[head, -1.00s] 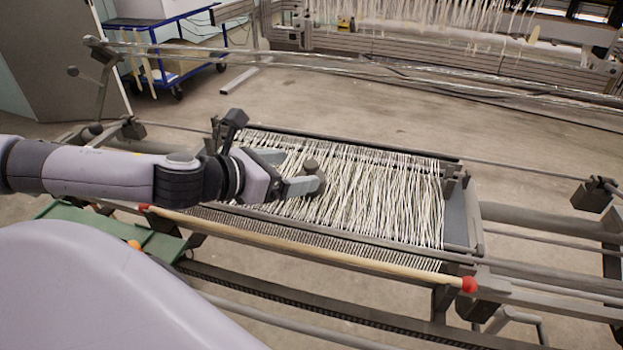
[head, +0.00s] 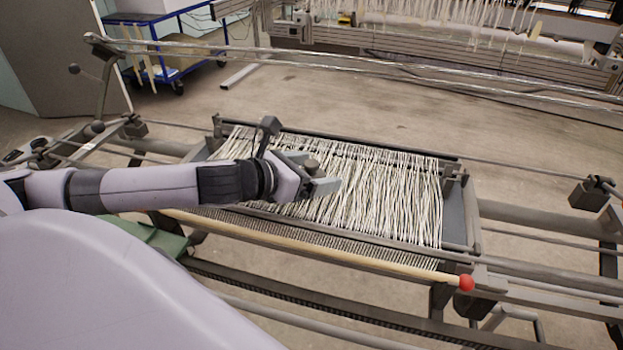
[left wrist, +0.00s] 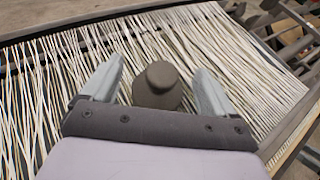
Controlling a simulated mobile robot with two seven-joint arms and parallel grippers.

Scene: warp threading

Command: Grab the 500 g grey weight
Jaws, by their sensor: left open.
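The grey weight (left wrist: 158,87) stands on the white warp threads (left wrist: 60,85) in the left wrist view, a dark grey body with a rounded knob on top. It sits between the two open fingers of my left gripper (left wrist: 155,92), with a gap to each finger. In the head view the weight (head: 311,166) shows only as a small dark knob, partly hidden by the gripper. My left gripper (head: 312,175) is low over the left half of the threads (head: 390,195). My right gripper is not in view.
A wooden rod with a red end (head: 466,282) runs along the loom's front. The loom's frame (head: 540,218) and side bars surround the threads. A blue trolley (head: 165,30) and another threaded frame (head: 430,50) stand behind, with bare floor (head: 330,100) between.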

